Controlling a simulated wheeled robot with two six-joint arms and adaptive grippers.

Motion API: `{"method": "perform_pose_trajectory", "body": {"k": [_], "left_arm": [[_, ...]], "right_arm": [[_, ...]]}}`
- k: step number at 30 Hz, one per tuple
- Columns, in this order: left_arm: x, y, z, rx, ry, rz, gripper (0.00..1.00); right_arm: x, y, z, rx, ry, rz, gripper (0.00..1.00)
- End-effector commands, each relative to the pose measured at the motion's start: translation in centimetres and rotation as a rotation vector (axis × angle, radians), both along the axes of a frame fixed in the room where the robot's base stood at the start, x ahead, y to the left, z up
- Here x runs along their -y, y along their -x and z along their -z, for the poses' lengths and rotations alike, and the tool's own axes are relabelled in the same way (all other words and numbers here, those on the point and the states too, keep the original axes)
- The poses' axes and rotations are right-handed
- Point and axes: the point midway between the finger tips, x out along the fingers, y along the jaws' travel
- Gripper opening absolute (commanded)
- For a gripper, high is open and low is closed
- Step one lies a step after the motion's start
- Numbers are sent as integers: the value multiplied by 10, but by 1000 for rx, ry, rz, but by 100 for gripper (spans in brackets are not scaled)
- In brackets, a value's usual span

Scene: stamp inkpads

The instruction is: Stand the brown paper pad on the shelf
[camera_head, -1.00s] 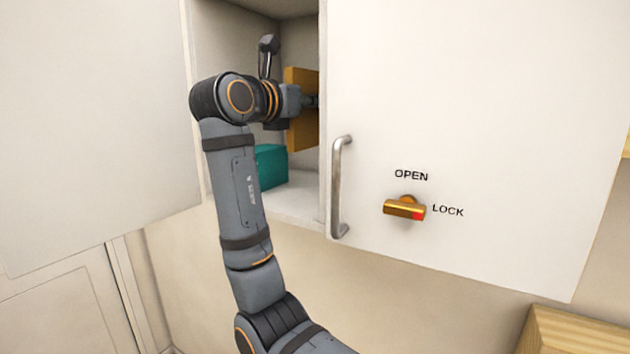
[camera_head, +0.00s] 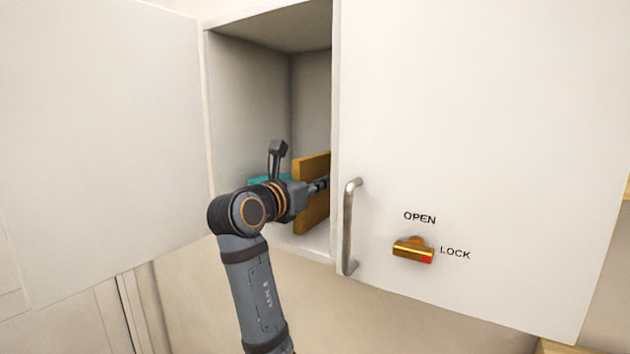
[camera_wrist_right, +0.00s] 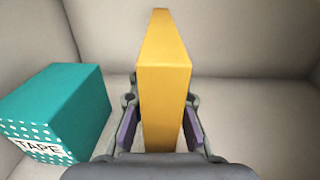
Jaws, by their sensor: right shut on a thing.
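The brown paper pad (camera_head: 312,167) is an orange-brown slab, upright inside the open cupboard. My right gripper (camera_head: 318,186) is shut on it. In the right wrist view the pad (camera_wrist_right: 164,90) stands between the two purple-padded fingers (camera_wrist_right: 160,128). The shelf (camera_head: 318,242) is the pale cupboard floor; the pad's lower edge is close to it, but I cannot tell if they touch. Part of the pad is hidden by my gripper and the right-hand door. My left gripper is not in view.
A teal box (camera_wrist_right: 60,110) marked TAPE stands left of the pad with a gap; its top shows in the head view (camera_head: 268,181). The right-hand door (camera_head: 480,130) is closed, with a handle (camera_head: 350,228) and a brass latch (camera_head: 414,250). The left-hand door (camera_head: 100,140) is open.

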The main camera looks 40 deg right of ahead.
Motion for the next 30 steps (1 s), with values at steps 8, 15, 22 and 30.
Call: {"method": "perform_pose_trajectory", "body": {"k": [8, 15, 22, 30], "left_arm": [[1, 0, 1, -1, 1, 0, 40], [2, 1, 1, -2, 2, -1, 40], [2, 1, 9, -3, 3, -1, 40], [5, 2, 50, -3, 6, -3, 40]], "right_arm": [[0, 0, 2, -1, 0, 0, 33], [0, 0, 1, -1, 0, 0, 39], [-10, 1, 4, 1, -2, -4, 39], [-68, 17, 9, 1, -6, -9, 39]]}}
